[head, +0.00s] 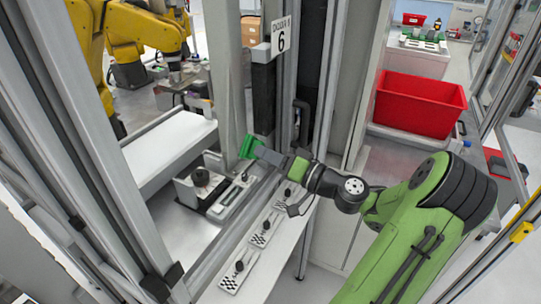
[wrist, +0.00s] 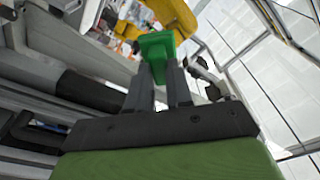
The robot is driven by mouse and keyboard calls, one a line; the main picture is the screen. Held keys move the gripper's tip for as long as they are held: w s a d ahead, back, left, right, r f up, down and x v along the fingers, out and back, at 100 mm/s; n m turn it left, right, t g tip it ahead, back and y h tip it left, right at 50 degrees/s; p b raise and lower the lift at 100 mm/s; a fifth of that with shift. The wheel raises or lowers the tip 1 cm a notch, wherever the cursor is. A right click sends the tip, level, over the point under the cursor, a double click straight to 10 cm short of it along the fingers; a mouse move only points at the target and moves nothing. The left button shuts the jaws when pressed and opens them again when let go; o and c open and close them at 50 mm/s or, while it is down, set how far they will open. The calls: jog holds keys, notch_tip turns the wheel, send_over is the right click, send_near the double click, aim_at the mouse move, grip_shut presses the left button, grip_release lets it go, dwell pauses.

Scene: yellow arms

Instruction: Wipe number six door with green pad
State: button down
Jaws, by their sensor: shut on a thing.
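The green pad (head: 250,147) is at the end of my gripper (head: 262,152), in the middle of the head view. In the wrist view the green pad (wrist: 157,46) sits between the two dark fingertips of my gripper (wrist: 160,68), which is shut on it. The number six door carries a white sign (head: 281,36) with a black 6, at the top middle of the head view. The pad is below and left of the sign, in front of the framed opening. I cannot tell whether the pad touches the door's surface.
A narrow white shelf (head: 262,262) with checkered plates and black knobs lies below my gripper. A red bin (head: 418,103) stands on a metal table at right. A yellow robot arm (head: 135,28) is behind the frame at upper left. Grey posts stand close around my arm.

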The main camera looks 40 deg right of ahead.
jog(key=shift+w+d, duration=0.1)
jog(key=shift+w+d+p, duration=1.25)
jog(key=shift+d+p, duration=0.3)
jog(key=shift+d, duration=1.9)
jog(key=s+a+b, duration=0.2)
jog(key=a+b, duration=0.2)
jog(key=a, duration=0.3)
jog(key=shift+s+b, duration=0.25)
jog(key=shift+b, duration=0.1)
jog(key=shift+a, duration=0.1)
jog(key=shift+d+r+v, duration=0.1)
jog(key=shift+r+v, duration=0.05)
jog(key=shift+v, duration=1.35)
jog(key=shift+d+r+v, duration=0.1)
jog(key=shift+d+v, duration=0.05)
jog(key=shift+v, duration=1.3)
jog(key=shift+p, duration=0.3)
jog(key=p+v, duration=0.1)
jog(key=v, duration=0.2)
jog(key=shift+w+d+r, duration=0.1)
jog(key=shift+r, duration=0.1)
